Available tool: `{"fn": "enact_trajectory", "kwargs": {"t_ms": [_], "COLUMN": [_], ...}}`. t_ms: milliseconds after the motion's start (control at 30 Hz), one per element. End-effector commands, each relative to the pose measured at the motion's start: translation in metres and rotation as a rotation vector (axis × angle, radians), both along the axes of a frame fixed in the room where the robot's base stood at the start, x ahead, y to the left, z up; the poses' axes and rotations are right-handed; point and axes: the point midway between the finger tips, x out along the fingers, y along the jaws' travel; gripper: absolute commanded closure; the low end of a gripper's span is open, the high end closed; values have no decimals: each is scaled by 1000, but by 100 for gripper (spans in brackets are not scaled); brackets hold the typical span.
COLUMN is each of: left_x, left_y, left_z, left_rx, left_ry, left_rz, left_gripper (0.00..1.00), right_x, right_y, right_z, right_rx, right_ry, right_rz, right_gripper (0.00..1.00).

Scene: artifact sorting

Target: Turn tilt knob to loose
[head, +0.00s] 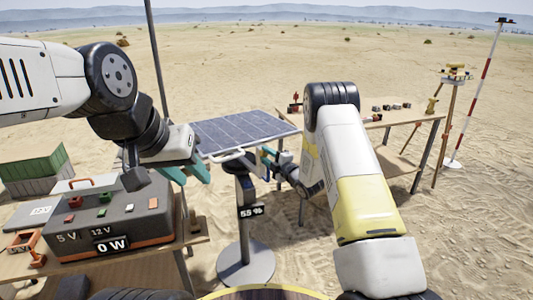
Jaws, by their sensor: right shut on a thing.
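The solar panel (240,130) sits tilted on top of a grey stand (243,225) with a round base. A display on the post reads 55 %. My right gripper (266,160) is at the right side of the stand's head, just under the panel's front edge. Its teal fingers are shut on the tilt knob, which they mostly hide; its loose or tight setting cannot be read. My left gripper (188,172) is left of the stand, near the panel's left front corner, with its teal fingers apart and nothing seen between them.
A dark power box (110,220) reading 0 W, with 5 V and 12 V labels, stands on a wooden table at the left. Green and grey crates (35,170) are behind it. Another wooden table (405,120) with small items stands at the back right. A striped pole (480,90) stands beyond.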

Motion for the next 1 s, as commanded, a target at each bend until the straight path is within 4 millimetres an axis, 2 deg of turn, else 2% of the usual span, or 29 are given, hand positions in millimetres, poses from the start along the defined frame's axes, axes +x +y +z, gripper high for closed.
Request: {"fn": "enact_trajectory", "kwargs": {"t_ms": [167,200,267,300,733,1000], "left_x": [0,0,0,0,0,0], "left_y": [0,0,0,0,0,0], "left_z": [0,0,0,0,0,0], "left_rx": [0,0,0,0,0,0], "left_ry": [0,0,0,0,0,0], "left_rz": [0,0,0,0,0,0], "left_gripper": [64,64,64,64,64,64], "right_x": [0,0,0,0,0,-1], "right_y": [-1,-1,-1,-1,0,0], "right_z": [-2,-2,-1,-1,-2,-1], "right_rx": [-2,-2,-2,-2,28,281], "right_ry": [3,3,3,3,23,194], "right_rz": [0,0,0,0,1,1], "right_gripper": [100,62,50,48,48,48]}}
